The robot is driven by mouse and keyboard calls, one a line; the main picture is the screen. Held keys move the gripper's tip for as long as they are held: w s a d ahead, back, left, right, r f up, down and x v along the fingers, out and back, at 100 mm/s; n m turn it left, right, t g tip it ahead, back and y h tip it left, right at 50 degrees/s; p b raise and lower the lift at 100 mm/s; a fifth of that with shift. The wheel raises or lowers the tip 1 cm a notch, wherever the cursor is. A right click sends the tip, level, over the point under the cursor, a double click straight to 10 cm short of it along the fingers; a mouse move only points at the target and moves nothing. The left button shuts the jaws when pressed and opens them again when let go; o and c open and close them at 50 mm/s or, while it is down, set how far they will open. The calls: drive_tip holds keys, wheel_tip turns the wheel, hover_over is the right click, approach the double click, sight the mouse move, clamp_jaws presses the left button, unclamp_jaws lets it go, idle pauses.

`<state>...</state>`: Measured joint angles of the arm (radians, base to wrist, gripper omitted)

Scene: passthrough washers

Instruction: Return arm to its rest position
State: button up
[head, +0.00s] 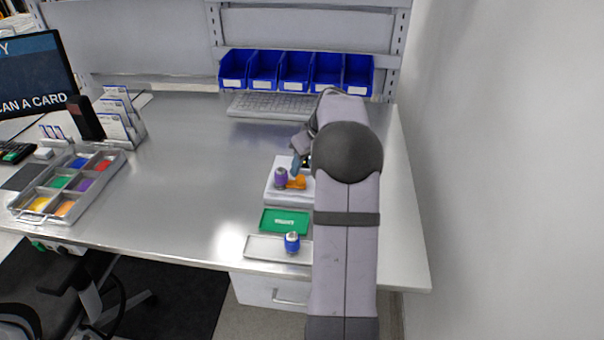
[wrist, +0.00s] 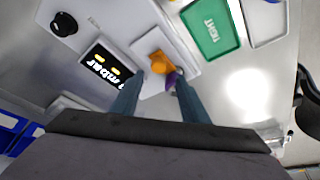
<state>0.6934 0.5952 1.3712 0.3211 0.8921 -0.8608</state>
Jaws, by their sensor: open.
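My gripper (wrist: 160,78) is open in the wrist view, its two blue-grey fingers apart. Past the fingertips are an orange fixture (wrist: 158,61) and a purple part (wrist: 172,79), which shows close to the right finger; I cannot tell whether they touch. In the head view my gripper (head: 301,152) is above and behind a white device (head: 286,199), partly hidden by my arm. On this device the purple-topped part (head: 280,178) stands upright beside the orange fixture (head: 297,184). The wrist view also shows a black "mbar" display (wrist: 105,68).
A green labelled tray (head: 285,222) and a grey tray (head: 262,249) with a blue part (head: 292,242) lie in front. Blue bins (head: 295,72) and a keyboard (head: 272,105) are behind. A sorting tray (head: 28,208) is left; the middle table is clear. A wall (head: 480,150) is right.

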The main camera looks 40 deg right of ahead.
drive_tip(key=shift+v, duration=0.75)
drive_tip(key=s+a+f+g, duration=0.15)
drive_tip(key=s+a, duration=0.25)
drive_tip(key=a, duration=0.6)
drive_tip(key=s+a+f+g, duration=0.15)
drive_tip(key=s+a, duration=0.25)
drive_tip(key=a, duration=0.6)
drive_tip(key=s+a+f, duration=0.2)
drive_tip(key=s+a, duration=0.3)
drive_tip(key=s, duration=0.3)
drive_tip(key=s+a+f+g, duration=0.1)
drive_tip(key=s+a+f, duration=0.2)
drive_tip(key=s+a, duration=0.3)
drive_tip(key=s, duration=0.2)
drive_tip(key=shift+s+f+g, duration=0.3)
drive_tip(key=shift+s+f, duration=0.05)
drive_tip(key=shift+a, duration=0.1)
